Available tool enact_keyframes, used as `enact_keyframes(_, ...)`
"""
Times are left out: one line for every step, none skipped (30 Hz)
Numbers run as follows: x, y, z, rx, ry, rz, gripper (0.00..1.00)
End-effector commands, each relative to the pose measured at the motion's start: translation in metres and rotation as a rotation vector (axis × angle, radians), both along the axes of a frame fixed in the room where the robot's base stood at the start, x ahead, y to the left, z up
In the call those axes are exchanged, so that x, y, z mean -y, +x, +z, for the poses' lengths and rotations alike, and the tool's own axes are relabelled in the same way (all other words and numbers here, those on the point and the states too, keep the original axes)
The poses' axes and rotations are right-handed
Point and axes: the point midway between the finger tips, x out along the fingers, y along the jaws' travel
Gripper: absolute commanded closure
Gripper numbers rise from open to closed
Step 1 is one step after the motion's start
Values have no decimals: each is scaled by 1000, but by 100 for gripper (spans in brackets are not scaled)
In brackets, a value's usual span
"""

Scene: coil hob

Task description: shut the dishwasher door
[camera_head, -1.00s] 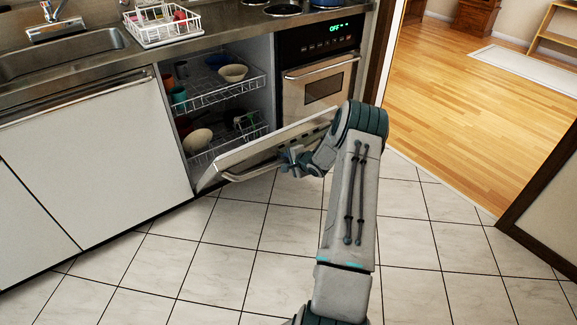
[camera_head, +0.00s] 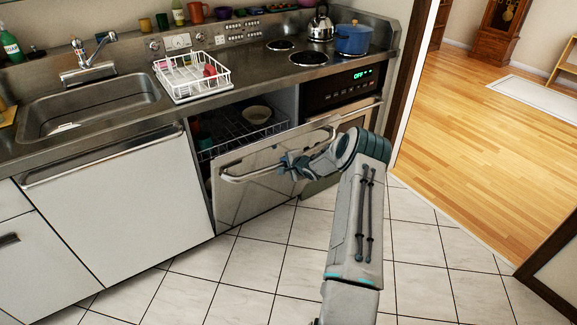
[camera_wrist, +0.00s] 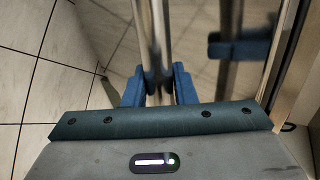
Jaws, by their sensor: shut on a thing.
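The dishwasher door (camera_head: 258,187) is a shiny metal panel, tilted partly open in front of its cavity. Its bar handle (camera_head: 245,176) runs along the upper part of the door's outer face. My gripper (camera_head: 287,165) is at the right part of this handle. In the wrist view my gripper (camera_wrist: 160,88) has its blue fingers on either side of the handle bar (camera_wrist: 152,45), shut on it. The door's reflective face (camera_wrist: 200,50) lies to the right of the bar there. The upper rack (camera_head: 235,130) with a bowl (camera_head: 257,114) shows above the door; the lower rack is hidden.
The oven (camera_head: 345,90) stands right of the dishwasher, close to the door's edge. A white cabinet front (camera_head: 120,205) is to the left. A dish rack (camera_head: 190,80) sits on the counter above. The tiled floor in front is clear.

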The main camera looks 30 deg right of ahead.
Motion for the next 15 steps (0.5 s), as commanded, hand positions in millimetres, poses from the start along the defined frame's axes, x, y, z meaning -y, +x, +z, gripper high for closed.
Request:
enact_keyframes(0, 4, 8, 7, 4, -3, 100)
enact_keyframes(-1, 4, 9, 7, 4, -3, 100)
enact_keyframes(-1, 5, 10, 7, 4, -3, 100)
enact_keyframes(-1, 6, 10, 7, 4, -3, 100)
enact_keyframes(-1, 6, 11, 7, 5, -3, 100)
enact_keyframes(-2, 7, 11, 7, 5, -3, 100)
enact_keyframes(-2, 7, 11, 7, 5, -3, 100)
enact_keyframes(-2, 7, 11, 7, 4, -3, 100)
enact_keyframes(-2, 8, 11, 7, 4, -2, 100)
enact_keyframes(-2, 8, 11, 7, 4, -2, 100)
enact_keyframes(-2, 8, 11, 7, 4, -2, 100)
enact_keyframes(-3, 8, 11, 7, 4, -2, 100)
enact_keyframes(-3, 8, 11, 7, 4, -2, 100)
enact_keyframes(-3, 8, 11, 7, 4, -1, 100)
enact_keyframes(-3, 8, 11, 7, 4, -1, 100)
